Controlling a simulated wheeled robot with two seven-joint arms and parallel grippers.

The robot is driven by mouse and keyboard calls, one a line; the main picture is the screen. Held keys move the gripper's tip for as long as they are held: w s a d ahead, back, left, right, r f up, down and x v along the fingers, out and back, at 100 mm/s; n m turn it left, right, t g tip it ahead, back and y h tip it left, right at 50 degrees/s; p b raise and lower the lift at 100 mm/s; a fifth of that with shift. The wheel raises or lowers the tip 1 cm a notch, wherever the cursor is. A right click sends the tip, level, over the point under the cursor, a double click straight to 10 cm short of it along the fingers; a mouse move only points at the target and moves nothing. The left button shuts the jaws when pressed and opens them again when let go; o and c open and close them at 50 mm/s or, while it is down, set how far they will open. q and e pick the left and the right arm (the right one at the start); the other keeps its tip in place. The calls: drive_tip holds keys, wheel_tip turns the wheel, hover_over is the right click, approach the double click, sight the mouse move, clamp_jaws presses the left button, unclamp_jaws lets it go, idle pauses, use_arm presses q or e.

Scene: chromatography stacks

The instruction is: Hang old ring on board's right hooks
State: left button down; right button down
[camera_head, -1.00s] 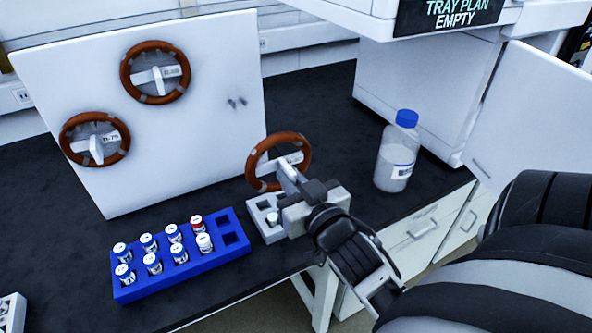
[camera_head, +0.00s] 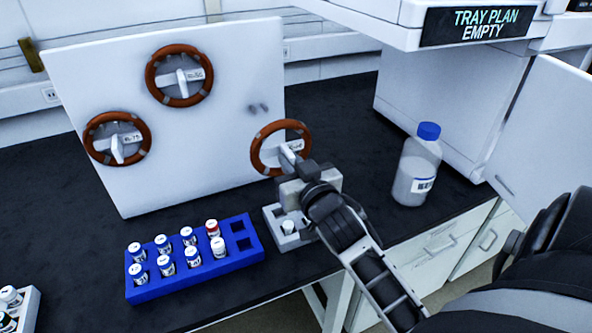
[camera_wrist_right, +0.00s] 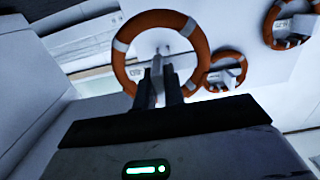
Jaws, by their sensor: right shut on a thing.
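My right gripper (camera_head: 297,168) is shut on the handle of an orange-brown ring (camera_head: 256,153) with grey bands and a white label. It holds the ring upright in the air, in front of the lower right of the white board (camera_head: 215,120). The held ring (camera_wrist_right: 118,62) also fills the middle of the right wrist view, with the gripper (camera_wrist_right: 157,85) below its centre. The board's right hooks (camera_head: 258,108) are bare, up and left of the held ring. Two similar rings hang on the board, one at the top (camera_head: 152,75) and one at the left (camera_head: 90,143). My left gripper is out of view.
A blue rack (camera_head: 190,279) of several capped vials stands in front of the board. A small white holder (camera_head: 275,213) with a vial is below my right gripper. A blue-capped bottle (camera_head: 417,168) stands to the right. A white rack (camera_head: 28,312) is at the lower left.

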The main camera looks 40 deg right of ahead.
drive_tip(key=shift+b+x, duration=0.4)
drive_tip(key=shift+x, duration=1.35)
use_arm(q)
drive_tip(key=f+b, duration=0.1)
drive_tip(key=b, duration=0.2)
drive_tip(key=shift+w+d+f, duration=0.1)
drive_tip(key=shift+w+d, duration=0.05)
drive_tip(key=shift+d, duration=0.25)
use_arm(e)
drive_tip(key=x, duration=1.1)
drive_tip(key=shift+r, duration=0.2)
drive_tip(key=shift+w+d, duration=0.1)
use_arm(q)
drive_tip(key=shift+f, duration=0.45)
use_arm(e)
drive_tip(key=shift+f, duration=0.75)
drive_tip(key=c, duration=1.4)
unclamp_jaws()
